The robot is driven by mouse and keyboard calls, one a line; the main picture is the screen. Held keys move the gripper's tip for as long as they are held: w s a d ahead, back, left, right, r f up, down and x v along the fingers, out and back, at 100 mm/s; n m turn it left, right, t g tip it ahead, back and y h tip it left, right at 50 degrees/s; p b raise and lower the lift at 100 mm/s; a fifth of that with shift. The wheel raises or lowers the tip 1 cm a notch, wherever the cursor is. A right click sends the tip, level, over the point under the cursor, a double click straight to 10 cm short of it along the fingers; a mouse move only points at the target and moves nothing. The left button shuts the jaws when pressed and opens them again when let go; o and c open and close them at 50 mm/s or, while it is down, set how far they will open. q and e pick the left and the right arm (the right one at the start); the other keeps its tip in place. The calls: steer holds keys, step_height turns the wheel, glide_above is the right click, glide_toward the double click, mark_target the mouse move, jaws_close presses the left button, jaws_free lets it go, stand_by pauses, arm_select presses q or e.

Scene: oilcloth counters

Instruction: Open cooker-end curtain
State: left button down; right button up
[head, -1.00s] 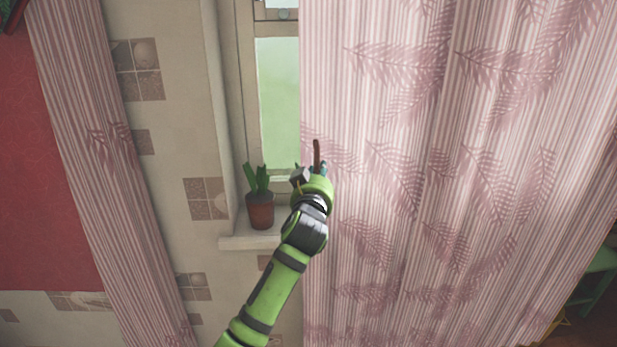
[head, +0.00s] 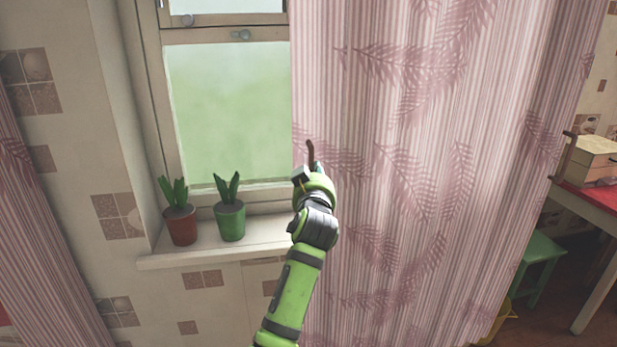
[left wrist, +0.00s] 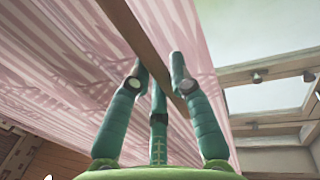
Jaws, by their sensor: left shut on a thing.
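A pink striped curtain with a fern pattern (head: 420,190) hangs over the right part of the window (head: 228,110). A brown rod (head: 310,152) stands at its left edge. My left gripper (head: 309,174) is at that edge, shut on the rod. In the left wrist view the rod (left wrist: 138,35) passes between the teal fingers of my left gripper (left wrist: 160,82), with the curtain (left wrist: 60,70) behind it. The fingertips are small and partly hidden in the head view. My right gripper is not in view.
A second pink curtain (head: 45,240) hangs at the far left. A brown pot (head: 180,226) and a green pot (head: 230,222) with plants stand on the windowsill (head: 210,252). At right are a red-topped table (head: 598,200) with a box (head: 592,158) and a green stool (head: 540,250).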

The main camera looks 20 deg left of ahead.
arm_select(q)
steer(key=shift+r, duration=0.1)
steer(key=c, duration=1.1)
jaws_free()
steer(key=v, duration=0.7)
steer(key=shift+s, duration=0.25)
